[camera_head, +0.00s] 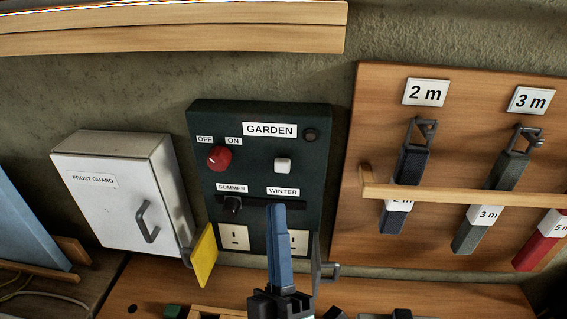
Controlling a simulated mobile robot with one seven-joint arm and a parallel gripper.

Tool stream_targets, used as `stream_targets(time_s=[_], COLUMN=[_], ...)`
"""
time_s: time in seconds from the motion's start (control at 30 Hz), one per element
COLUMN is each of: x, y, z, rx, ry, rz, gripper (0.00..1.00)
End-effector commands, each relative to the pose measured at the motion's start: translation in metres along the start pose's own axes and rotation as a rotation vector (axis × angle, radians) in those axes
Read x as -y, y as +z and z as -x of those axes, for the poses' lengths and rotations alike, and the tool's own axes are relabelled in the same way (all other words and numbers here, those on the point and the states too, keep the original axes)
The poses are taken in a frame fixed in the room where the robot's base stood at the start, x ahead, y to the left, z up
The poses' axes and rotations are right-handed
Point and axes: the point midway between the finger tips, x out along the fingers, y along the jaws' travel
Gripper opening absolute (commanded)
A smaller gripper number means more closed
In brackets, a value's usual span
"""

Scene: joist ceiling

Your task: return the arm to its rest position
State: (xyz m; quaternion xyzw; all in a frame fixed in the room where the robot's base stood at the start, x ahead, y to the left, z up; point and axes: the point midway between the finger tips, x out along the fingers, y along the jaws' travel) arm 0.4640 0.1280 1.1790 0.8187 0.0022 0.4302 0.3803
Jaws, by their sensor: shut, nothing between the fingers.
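My gripper (277,210) rises from the bottom middle of the head view, its blue fingers together and pointing up. The fingers are shut with nothing seen between them. They are in front of the lower part of the dark GARDEN panel (245,180) and hide part of it below the WINTER label. I cannot tell from this one view whether they touch the panel. The rest of my arm is mostly out of the frame below.
A white FROST GUARD box (110,205) hangs left of the panel. A yellow flap (204,256) sticks out near the panel's lower left. A wooden board (385,130) with a rail and labelled straps is at right. A wooden beam (180,30) crosses the top left.

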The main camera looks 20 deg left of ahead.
Motion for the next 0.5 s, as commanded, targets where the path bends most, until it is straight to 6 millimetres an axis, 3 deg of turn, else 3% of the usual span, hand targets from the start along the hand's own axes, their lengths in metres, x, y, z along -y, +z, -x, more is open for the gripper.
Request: stream_targets(time_s=[0.27,0.37,0.47,0.5], x=[-0.006,-0.028,-0.072,-0.096], y=[0.001,0.004,0.007,0.007], z=[-0.009,-0.038,-0.084,-0.103], rx=[0.011,0.048,0.101,0.119], ry=[0.012,0.052,0.117,0.148], rz=[-0.014,-0.074,-0.181,-0.234], gripper=[0.00,0.00,0.00,0.00])
